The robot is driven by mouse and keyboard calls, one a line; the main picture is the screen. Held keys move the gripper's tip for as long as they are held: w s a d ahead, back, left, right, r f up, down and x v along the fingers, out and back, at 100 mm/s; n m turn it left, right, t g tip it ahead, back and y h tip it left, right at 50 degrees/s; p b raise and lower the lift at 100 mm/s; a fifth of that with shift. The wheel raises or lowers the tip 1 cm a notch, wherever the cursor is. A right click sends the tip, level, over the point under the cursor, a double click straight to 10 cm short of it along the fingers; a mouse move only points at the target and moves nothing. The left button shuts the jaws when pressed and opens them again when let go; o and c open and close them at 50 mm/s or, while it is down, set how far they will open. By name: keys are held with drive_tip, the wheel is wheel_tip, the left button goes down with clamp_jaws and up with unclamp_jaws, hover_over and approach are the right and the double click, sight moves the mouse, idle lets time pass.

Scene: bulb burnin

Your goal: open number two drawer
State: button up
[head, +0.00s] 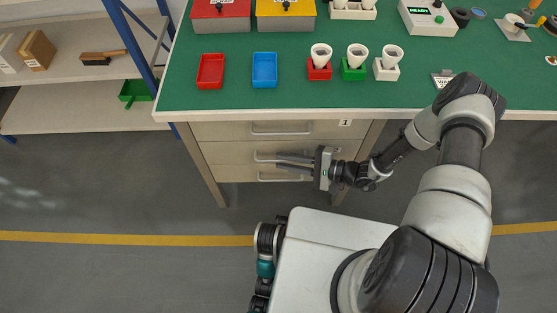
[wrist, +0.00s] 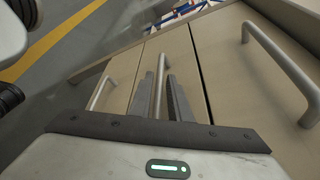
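The drawer unit hangs under the workbench. Its top drawer (head: 222,131) has a small label "1" at its right end. The second drawer (head: 225,152) is the middle one, and its front looks flush with the others. Its bar handle (head: 262,155) also shows in the wrist view (wrist: 159,82). My gripper (head: 279,159) is at this handle. In the wrist view, the two fingers (wrist: 163,82) stand apart on either side of the bar, with a gap visible at the right finger. Whether either finger touches the bar is unclear.
The top handle (head: 281,132) and the bottom handle (head: 285,179) lie close above and below my gripper. The green benchtop (head: 210,104) overhangs the drawers. A shelf rack (head: 75,115) stands at left. The floor before the drawers is clear up to my base.

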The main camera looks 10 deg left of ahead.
sight(264, 151)
drive_tip(key=shift+x, duration=1.3)
clamp_jaws()
drive_tip(key=shift+s+d, duration=0.15)
